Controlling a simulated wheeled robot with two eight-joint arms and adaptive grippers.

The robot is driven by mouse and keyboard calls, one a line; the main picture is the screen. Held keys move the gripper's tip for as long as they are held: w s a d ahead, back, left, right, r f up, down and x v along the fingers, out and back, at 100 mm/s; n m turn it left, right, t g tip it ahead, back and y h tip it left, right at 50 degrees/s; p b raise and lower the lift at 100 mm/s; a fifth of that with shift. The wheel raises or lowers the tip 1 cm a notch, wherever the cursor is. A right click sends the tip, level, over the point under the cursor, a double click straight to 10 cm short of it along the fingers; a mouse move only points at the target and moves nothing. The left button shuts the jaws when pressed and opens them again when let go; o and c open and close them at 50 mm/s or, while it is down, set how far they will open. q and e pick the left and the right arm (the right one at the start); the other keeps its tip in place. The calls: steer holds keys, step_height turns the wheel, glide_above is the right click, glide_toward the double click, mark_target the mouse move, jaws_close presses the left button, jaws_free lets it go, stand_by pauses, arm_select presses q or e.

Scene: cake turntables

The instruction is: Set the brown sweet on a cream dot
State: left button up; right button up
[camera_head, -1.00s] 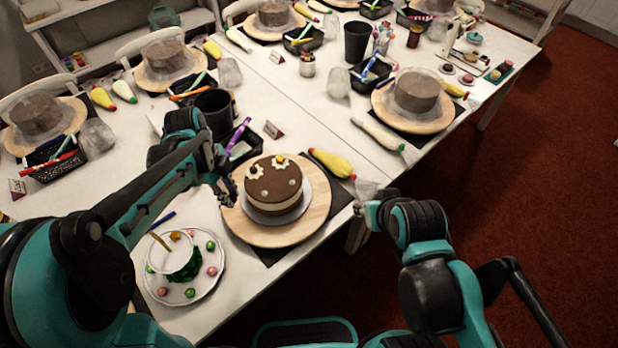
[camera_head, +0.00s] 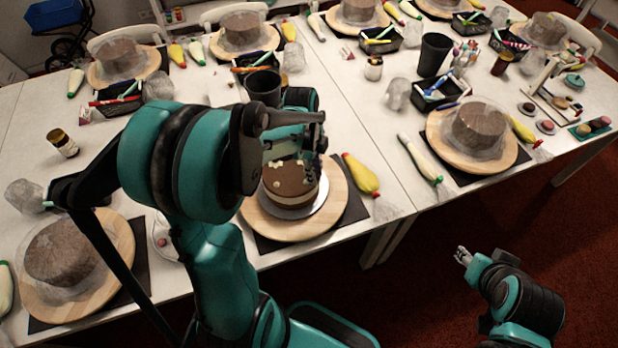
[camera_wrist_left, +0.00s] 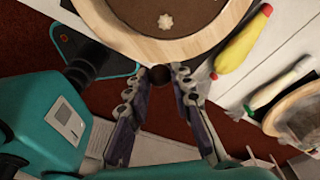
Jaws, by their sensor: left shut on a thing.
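The brown sweet (camera_wrist_left: 160,76) shows as a small dark ball between the fingertips of my left gripper (camera_wrist_left: 161,72) in the left wrist view. The gripper is shut on it. In the head view my left gripper (camera_head: 312,145) is above the far part of the brown and cream cake (camera_head: 292,197), and the sweet cannot be made out there. One cream dot (camera_wrist_left: 166,21) shows on the cake top in the wrist view. A few pale dots show in the head view, partly hidden by the gripper. My right gripper (camera_head: 463,255) is off the table; its opening is unclear.
The cake stands on a round wooden turntable (camera_head: 335,205). A yellow piping bag (camera_head: 361,175) lies right of it. A dark cup (camera_head: 263,88) stands behind. The white plate (camera_head: 160,240) is mostly hidden by my left arm. Other wrapped cakes stand around the table.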

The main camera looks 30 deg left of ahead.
mark_target(307, 182)
arm_select(q)
steer(key=a+f, duration=0.1)
steer(key=w+a+f, duration=0.1)
steer(key=a, duration=0.2)
steer(key=shift+w+f+b, duration=0.3)
steer(key=shift+f+b, duration=0.05)
steer(key=shift+f, duration=0.05)
step_height(307, 182, down, 3)
steer(key=shift+f+b, duration=0.15)
steer(key=shift+b, duration=0.45)
steer(key=shift+f, duration=0.3)
steer(key=shift+f, duration=0.1)
steer(key=o, duration=0.7)
steer(key=shift+o, duration=0.2)
